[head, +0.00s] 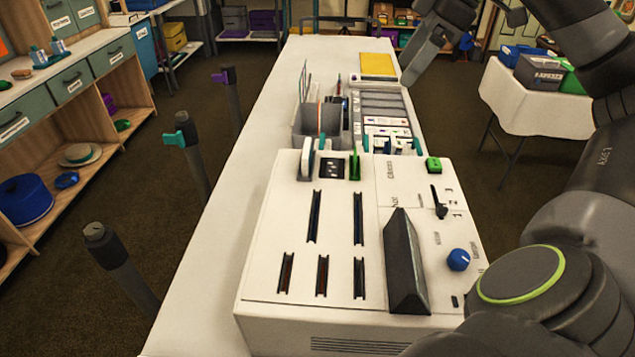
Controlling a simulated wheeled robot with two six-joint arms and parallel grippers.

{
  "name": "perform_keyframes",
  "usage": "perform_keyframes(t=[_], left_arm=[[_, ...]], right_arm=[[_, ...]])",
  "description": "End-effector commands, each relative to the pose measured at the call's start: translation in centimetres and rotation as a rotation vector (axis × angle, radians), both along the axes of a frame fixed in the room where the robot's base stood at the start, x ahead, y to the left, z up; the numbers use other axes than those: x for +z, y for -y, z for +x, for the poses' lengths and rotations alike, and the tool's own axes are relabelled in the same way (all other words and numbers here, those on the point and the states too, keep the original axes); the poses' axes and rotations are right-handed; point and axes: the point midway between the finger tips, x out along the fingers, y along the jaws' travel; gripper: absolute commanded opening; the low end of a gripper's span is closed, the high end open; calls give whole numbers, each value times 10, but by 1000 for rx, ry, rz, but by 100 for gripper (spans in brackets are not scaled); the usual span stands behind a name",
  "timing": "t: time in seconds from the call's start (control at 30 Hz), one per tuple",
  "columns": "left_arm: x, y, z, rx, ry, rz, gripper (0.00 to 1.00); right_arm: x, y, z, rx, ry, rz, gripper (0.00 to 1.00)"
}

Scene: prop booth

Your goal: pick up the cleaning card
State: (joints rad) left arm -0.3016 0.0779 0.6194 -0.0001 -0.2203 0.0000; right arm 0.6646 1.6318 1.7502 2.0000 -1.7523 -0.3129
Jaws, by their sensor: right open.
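A white machine (370,240) with several dark slots in its top stands on the long white table (215,250). Upright cards stand at its back left edge: a white one (307,158) and a green one (355,163). I cannot tell which card is the cleaning card; labels are too small to read. Behind the machine is a grey holder (308,123) with thin upright items, and beside it a tray (384,108) of labelled strips. My right gripper (465,50) is open and empty, above and right of the table's far part. My left gripper is out of view.
The machine top has a black wedge (403,262), a blue knob (458,259), a lever (438,203) and a green button (433,164). A yellow pad (378,64) lies beyond the tray. Posts (192,150) stand left of the table. A side table (530,105) holds boxes at right.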

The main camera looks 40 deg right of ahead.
Motion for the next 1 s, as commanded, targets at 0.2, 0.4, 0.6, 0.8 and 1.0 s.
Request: perform_keyframes(t=[0.2, 0.4, 0.6, 0.8, 1.0], left_arm=[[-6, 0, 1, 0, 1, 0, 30], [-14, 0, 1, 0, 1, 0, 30], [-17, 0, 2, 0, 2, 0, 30], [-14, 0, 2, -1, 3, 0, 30], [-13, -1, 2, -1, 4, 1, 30]], right_arm=[[11, -12, -31, 77, -34, -54, 71], [-20, -22, -24, 82, -41, -54, 71], [-60, -35, -13, 82, -39, -52, 71], [-89, -44, -4, 80, -37, -51, 71], [-100, -47, -1, 77, -35, -52, 71]])
